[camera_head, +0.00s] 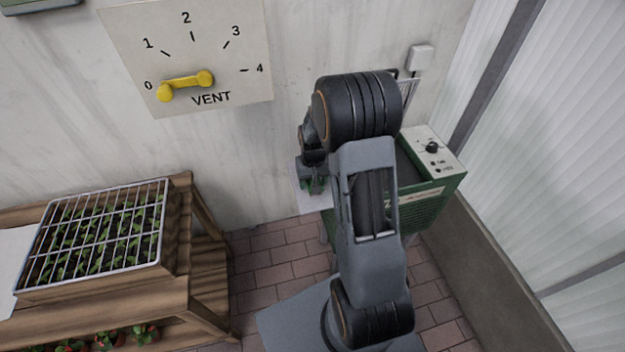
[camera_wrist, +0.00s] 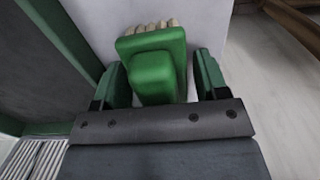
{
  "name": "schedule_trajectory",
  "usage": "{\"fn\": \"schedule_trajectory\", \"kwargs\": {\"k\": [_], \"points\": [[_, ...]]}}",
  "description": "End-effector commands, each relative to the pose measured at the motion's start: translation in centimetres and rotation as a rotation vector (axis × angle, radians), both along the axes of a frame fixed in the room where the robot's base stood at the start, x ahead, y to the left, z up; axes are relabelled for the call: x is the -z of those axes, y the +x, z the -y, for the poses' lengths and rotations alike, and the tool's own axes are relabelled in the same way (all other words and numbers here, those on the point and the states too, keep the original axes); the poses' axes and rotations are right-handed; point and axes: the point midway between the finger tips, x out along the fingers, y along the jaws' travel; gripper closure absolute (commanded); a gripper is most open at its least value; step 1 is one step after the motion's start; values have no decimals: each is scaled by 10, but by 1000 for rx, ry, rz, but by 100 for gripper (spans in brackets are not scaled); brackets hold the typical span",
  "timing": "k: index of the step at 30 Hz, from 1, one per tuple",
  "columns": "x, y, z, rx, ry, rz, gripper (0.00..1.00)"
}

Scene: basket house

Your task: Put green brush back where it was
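The green brush (camera_wrist: 150,75) shows in the wrist view, with pale bristles at its far end. It is over or on a white surface (camera_wrist: 207,20); I cannot tell whether it touches it. My gripper (camera_wrist: 158,64) has a finger on each side of the brush, with a visible gap on the right side, so it looks open around it. In the head view my gripper (camera_head: 312,184) is low beside the green heater-like box, over a small white shelf (camera_head: 312,202). Only a bit of green shows there, and my arm hides much of the area.
The green box (camera_head: 430,205) with a knob panel (camera_head: 435,150) stands right of my gripper, close by. A wooden bench (camera_head: 190,285) with a wire-covered seedling tray (camera_head: 100,230) is at left. A yellow vent lever (camera_head: 185,86) is on the wall. Brick floor (camera_head: 270,260) lies between.

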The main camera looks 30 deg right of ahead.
Motion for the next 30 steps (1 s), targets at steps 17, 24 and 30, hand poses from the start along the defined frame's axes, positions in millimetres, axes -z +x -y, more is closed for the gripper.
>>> {"fn": "schedule_trajectory", "kwargs": {"k": [17, 24, 30], "points": [[-29, 1, 0, 0, -1, 4, 24], [-77, 1, 0, 0, -1, 5, 24], [-106, 0, 0, 0, 0, 2, 24]]}}
